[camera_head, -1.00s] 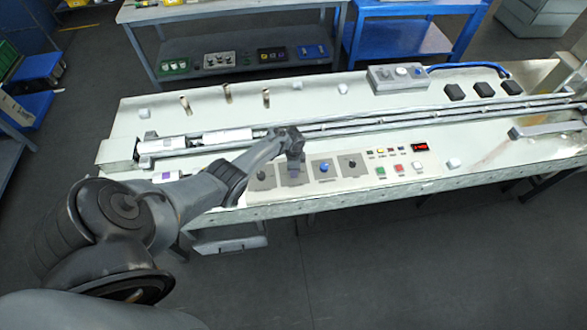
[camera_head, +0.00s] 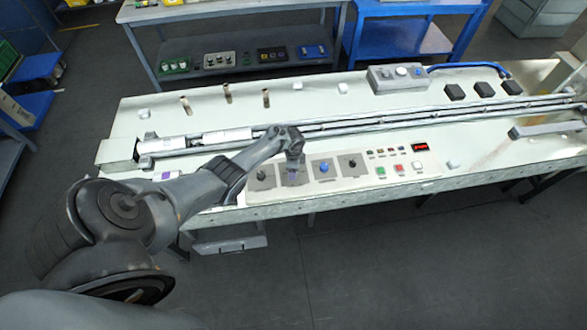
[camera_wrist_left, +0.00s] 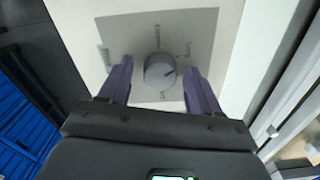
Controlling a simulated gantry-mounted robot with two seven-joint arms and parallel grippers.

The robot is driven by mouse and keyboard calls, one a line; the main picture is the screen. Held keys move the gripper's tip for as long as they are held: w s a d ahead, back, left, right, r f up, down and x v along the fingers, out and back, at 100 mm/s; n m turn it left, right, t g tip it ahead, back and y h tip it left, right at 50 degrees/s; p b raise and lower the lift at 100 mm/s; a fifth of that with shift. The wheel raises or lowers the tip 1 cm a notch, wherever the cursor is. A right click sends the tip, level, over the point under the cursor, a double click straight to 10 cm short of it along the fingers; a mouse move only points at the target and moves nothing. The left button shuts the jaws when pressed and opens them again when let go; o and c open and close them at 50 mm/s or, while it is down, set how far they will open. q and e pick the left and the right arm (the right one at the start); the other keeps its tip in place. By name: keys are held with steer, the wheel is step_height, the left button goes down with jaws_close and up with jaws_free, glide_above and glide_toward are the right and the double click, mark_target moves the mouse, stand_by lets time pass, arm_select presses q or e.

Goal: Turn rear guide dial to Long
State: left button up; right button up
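In the left wrist view a round grey dial (camera_wrist_left: 160,70) sits on a grey square plate with small labels around it, too small to read. A dark pointer mark on the dial points toward the right. My left gripper (camera_wrist_left: 159,92) is open, with one purple finger on each side of the dial. Gaps show between fingers and dial, so I see no grip. In the head view my left gripper (camera_head: 294,168) hangs over the second plate from the left on the front control panel, hiding its dial. My right gripper is not in view.
Beside that plate are a black knob (camera_head: 261,174) on the left, a blue knob (camera_head: 324,168) and another black knob (camera_head: 352,162) on the right. Coloured buttons (camera_head: 381,170) lie further right. Rails (camera_head: 340,127) run behind the panel.

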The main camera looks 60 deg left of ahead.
arm_select(q)
step_height(320, 180, up, 11)
steer(key=p, duration=0.4)
stand_by(0.4)
steer(key=shift+f, duration=0.15)
